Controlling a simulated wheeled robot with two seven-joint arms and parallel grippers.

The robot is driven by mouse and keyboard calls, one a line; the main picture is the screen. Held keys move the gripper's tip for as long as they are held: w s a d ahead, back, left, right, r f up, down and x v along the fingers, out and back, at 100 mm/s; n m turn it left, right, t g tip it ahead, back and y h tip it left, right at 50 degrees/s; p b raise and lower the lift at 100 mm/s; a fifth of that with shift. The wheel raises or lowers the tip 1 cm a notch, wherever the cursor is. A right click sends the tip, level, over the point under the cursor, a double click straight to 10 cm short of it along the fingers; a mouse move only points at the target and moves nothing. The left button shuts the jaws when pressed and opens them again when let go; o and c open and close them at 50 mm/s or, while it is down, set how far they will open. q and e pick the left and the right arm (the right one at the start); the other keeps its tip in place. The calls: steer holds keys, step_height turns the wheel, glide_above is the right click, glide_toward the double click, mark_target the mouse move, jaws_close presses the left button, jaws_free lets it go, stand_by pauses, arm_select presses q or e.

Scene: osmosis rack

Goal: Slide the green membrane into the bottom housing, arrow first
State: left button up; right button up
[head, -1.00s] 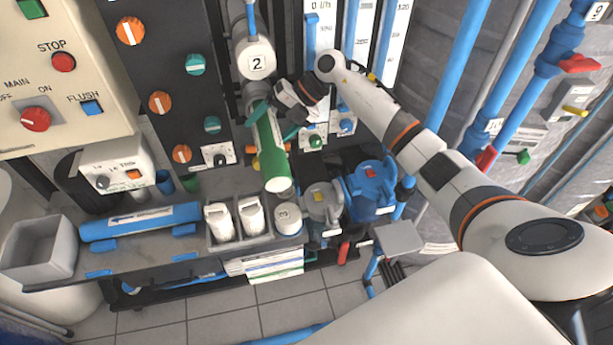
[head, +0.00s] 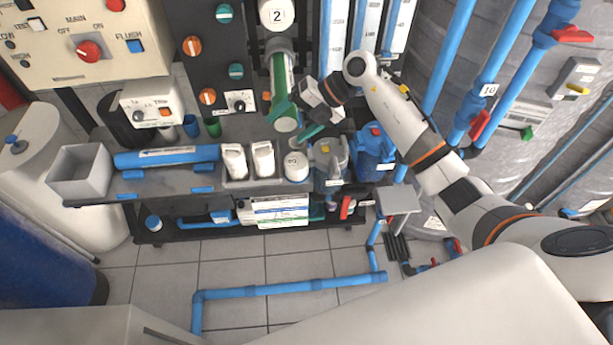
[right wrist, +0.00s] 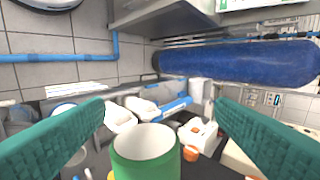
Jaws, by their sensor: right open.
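The green membrane (head: 281,76) sticks out of the grey mouth of a housing (head: 279,45) in the head view, just below a white cap marked 2. Its inner end is hidden in the housing, and I see no arrow. Its pale outer end points towards me. My right gripper (head: 297,122) is open at that outer end, with one teal finger on each side. In the right wrist view, the membrane's round end (right wrist: 147,148) stands between the spread fingers, with visible gaps on both sides. My left gripper is not in view.
A bench below holds a grey bin (head: 82,184), a blue tube (head: 167,156), white bottles (head: 263,159) and a blue filter housing (head: 374,152). Blue pipes (head: 478,105) with red valves stand at the right. Open tiled floor lies in front.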

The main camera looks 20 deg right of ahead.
arm_select(q)
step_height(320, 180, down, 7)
steer(key=b, duration=0.7)
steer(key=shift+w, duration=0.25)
arm_select(e)
steer(key=s+a+f+n+g+h, duration=0.1)
steer(key=s+n+h, duration=0.3)
steer(key=n, duration=0.6)
steer(key=s+f+n+g+h, duration=0.4)
steer(key=s+n+h, duration=0.1)
steer(key=n, duration=0.6)
steer(key=shift+s+a+n, duration=0.3)
steer(key=shift+s+a, duration=0.1)
steer(key=shift+s, duration=0.5)
